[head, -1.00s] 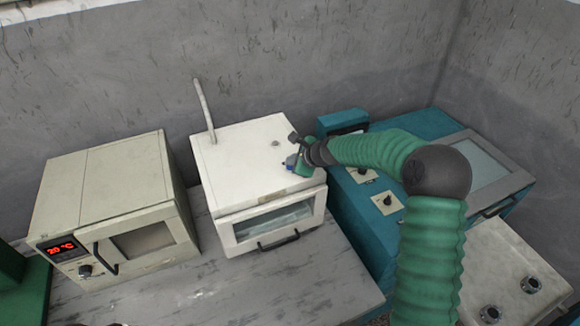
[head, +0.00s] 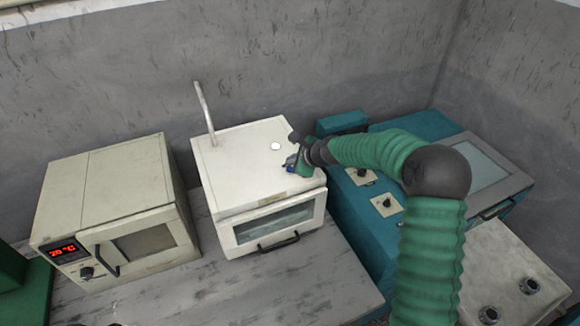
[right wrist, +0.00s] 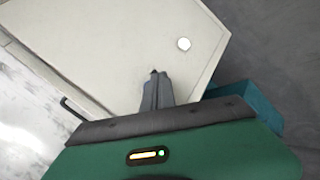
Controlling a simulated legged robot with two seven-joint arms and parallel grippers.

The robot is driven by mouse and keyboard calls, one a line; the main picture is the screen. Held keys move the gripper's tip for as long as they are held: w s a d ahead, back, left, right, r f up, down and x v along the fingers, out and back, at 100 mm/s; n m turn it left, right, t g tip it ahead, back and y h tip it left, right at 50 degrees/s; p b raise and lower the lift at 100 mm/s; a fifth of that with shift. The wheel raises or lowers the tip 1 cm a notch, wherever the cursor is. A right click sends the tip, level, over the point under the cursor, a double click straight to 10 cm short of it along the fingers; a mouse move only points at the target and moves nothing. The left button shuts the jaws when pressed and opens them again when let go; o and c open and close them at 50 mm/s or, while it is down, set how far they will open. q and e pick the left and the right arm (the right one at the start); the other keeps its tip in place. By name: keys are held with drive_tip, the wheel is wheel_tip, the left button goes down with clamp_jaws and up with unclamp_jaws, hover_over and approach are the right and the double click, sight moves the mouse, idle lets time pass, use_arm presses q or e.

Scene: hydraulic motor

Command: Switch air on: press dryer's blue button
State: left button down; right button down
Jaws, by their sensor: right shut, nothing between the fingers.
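The dryer is a white box (head: 235,165) with a glass-fronted door and a thin pipe at its back left; I take it for the task's dryer. My right gripper (head: 291,167) is at the right part of its top. A small blue patch shows at the fingertips; I cannot tell if it is the button. In the right wrist view, the shut, empty fingers (right wrist: 155,77) point at the white top (right wrist: 110,60), and no blue button is visible. A round spot (head: 276,146) on the top is bright white.
A beige oven (head: 110,195) with a red display stands to the left. A teal machine (head: 360,235) with knobs stands close on the right. A pale unit with round ports (head: 515,265) is at the lower right. The grey bench front is clear.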

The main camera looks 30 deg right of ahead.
wheel_tip(320, 180, up, 5)
drive_tip(key=p, duration=0.4)
drive_tip(key=shift+r, duration=0.1)
idle(0.3)
